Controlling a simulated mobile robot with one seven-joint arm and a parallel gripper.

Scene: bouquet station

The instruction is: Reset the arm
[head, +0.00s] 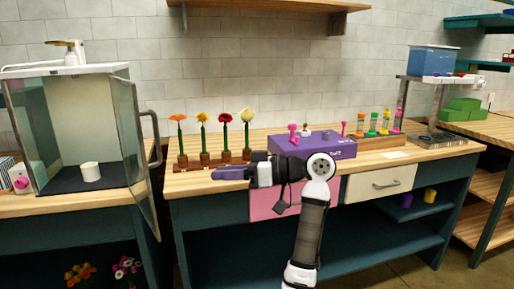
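My gripper (230,174) is in front of the wooden bench, pointing left, at the end of my raised and bent arm. A dark bluish-purple shape shows at its tip. I cannot tell whether this is the fingers alone or something between them. The gap between the fingers is not visible from this side. My arm and gripper overlap the front edge of the bench and the pink drawer (272,205) in the picture.
Flowers stand in a wooden rack (212,158) just behind my gripper. A purple box (312,146) is behind my wrist. At left, a cabinet's glass door (137,150) stands open, with a white cup (91,172) inside. A cream drawer (379,184) is at right.

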